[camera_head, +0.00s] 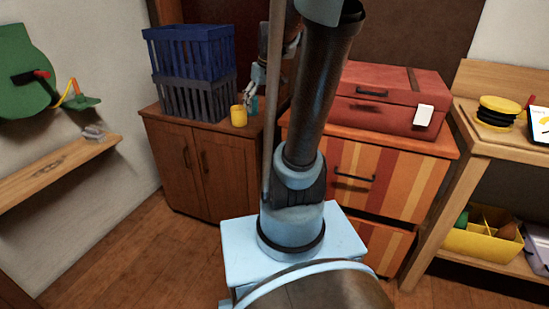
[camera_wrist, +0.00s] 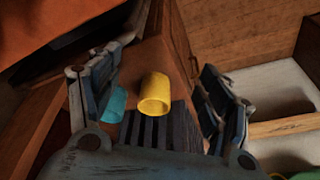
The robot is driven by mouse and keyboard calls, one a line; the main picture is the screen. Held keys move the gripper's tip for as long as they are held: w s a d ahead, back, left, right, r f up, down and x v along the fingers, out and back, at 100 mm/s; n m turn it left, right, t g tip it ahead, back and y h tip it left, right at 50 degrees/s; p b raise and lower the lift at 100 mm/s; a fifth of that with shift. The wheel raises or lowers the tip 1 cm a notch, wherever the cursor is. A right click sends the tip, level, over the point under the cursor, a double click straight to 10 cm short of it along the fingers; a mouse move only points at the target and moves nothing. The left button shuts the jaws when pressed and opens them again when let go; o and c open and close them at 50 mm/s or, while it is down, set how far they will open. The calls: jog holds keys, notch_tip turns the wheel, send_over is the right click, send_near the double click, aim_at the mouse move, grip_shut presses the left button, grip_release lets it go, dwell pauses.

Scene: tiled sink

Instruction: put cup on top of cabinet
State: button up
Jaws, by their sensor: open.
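A yellow cup (camera_head: 238,116) stands on top of the brown two-door cabinet (camera_head: 183,165), near its front edge and right of the crates. A teal cup-like thing (camera_head: 254,104) is just right of it, partly hidden. My gripper (camera_head: 256,84) is above and beside them, partly hidden by my arm. In the wrist view my gripper (camera_wrist: 160,62) is open, with the yellow cup (camera_wrist: 155,93) seen between its spread fingers. The teal thing (camera_wrist: 112,103) is by the left finger. I see no finger closed on either.
A blue crate (camera_head: 190,52) stacked on a dark grey crate (camera_head: 198,95) fills the cabinet's left side. A red case (camera_head: 385,100) lies on the striped drawer unit (camera_head: 370,175) to the right. A wall shelf (camera_head: 50,175) is at left. The wooden floor in front is partly clear.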

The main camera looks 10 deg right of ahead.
jog(key=s+f+m, duration=0.1)
jog(key=s+f, duration=0.2)
jog(key=s, duration=0.4)
jog(key=s+f+m+h, duration=0.1)
jog(key=s+f, duration=0.3)
jog(key=s, duration=0.3)
jog(key=s+f+m+g, duration=0.1)
jog(key=s+f, duration=0.3)
jog(key=s, duration=0.3)
